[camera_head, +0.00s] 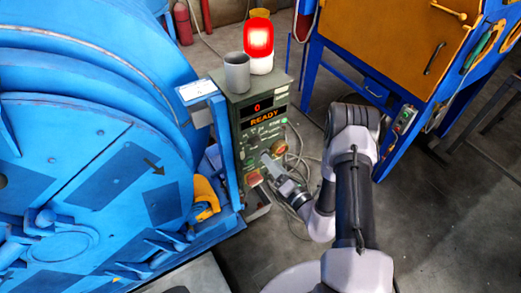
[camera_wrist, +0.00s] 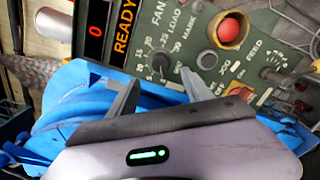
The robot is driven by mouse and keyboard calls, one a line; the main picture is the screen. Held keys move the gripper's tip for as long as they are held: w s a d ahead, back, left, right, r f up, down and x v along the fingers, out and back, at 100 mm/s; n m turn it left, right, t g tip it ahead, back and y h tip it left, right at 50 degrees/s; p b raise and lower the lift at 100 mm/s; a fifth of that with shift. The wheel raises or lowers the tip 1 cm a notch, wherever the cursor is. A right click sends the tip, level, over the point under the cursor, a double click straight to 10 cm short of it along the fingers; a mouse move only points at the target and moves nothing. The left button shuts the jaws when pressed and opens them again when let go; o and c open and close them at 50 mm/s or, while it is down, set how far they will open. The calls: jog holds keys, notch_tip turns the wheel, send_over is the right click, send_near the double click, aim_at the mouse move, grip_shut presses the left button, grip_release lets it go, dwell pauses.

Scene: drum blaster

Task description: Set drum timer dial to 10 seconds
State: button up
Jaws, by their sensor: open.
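The green-grey control panel (camera_head: 243,148) stands beside the blue drum machine (camera_head: 60,150). In the wrist view, a black dial (camera_wrist: 160,63) with a ring of small numbers sits on the panel (camera_wrist: 250,50). I take it as the timer dial; its pointer setting is too small to read. My gripper (camera_wrist: 160,90) is open and empty, its two fingers either side of the dial in the picture; contact cannot be told. In the head view my gripper (camera_head: 272,167) is at the panel's front and hides part of it. The display (camera_wrist: 95,30) reads 0, beside READY (camera_wrist: 124,27).
A red button (camera_wrist: 229,31) and a second knob marked FEED (camera_wrist: 274,74) are near the dial. A lit red lamp (camera_head: 258,45) and a grey cup (camera_head: 237,72) stand on the panel's top. Loose cables (camera_head: 298,165) lie on the floor. A blue-framed cabinet (camera_head: 385,50) is at right.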

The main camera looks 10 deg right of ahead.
aim_at(258, 145)
jog(key=b+x, duration=0.1)
jog(key=x, duration=0.7)
jog(key=shift+w, duration=0.3)
grip_shut()
